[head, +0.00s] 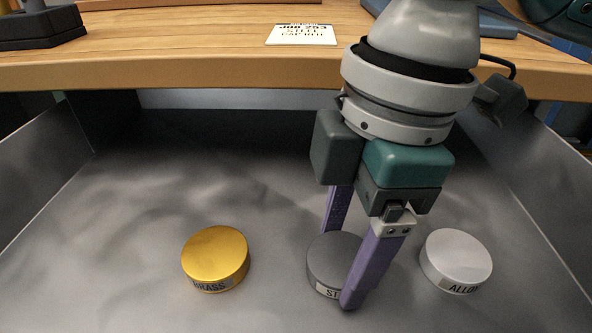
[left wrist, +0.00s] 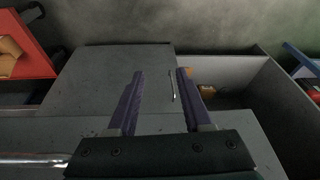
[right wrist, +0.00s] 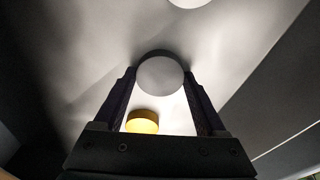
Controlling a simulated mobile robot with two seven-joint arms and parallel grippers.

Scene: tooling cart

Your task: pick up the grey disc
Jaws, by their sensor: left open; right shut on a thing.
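The grey disc (head: 328,262), with a label reading "ST" and the rest hidden by a finger, is in the metal drawer between the brass and alloy discs. My right gripper (head: 338,268) reaches down over it, one purple finger on each side, and is shut on it. In the right wrist view the grey disc (right wrist: 160,74) sits between the fingertips. I cannot see any clear gap between it and the drawer floor. My left gripper (left wrist: 160,73) shows only in the left wrist view, open and empty.
A gold brass disc (head: 215,257) lies left of the grey disc, and a pale alloy disc (head: 456,258) lies close on the right. The drawer (head: 110,270) has raised side walls. Behind it a wooden worktop (head: 200,50) bears a job card (head: 302,35).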

